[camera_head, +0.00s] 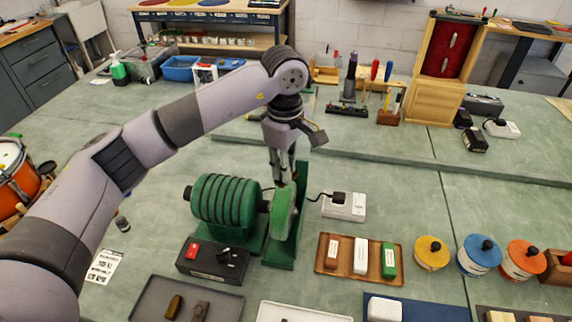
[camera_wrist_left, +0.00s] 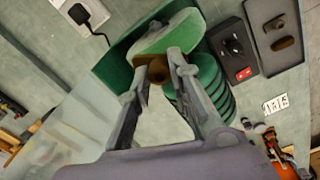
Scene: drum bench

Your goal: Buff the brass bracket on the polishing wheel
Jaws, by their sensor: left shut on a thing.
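The polishing wheel (camera_head: 283,214) is pale green and upright on the right end of a green ribbed motor (camera_head: 224,200). It also shows at the top of the wrist view (camera_wrist_left: 170,32). My left gripper (camera_head: 283,182) points down just above the wheel's upper edge. In the wrist view its two fingers are closed on a small brown-gold piece (camera_wrist_left: 155,74), which appears to be the brass bracket. The piece lies right against the wheel's edge in that picture; I cannot tell whether they touch. In the head view the fingers mostly hide it. My right gripper is not in view.
A black control box (camera_head: 212,262) with a red switch stands before the motor. A dark tray (camera_head: 150,303) holds small brown pieces. A wooden tray (camera_head: 343,276) holds brown, white and green bars. Yellow (camera_head: 432,254), blue and orange tins stand to the right. A white socket (camera_head: 344,206) lies behind.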

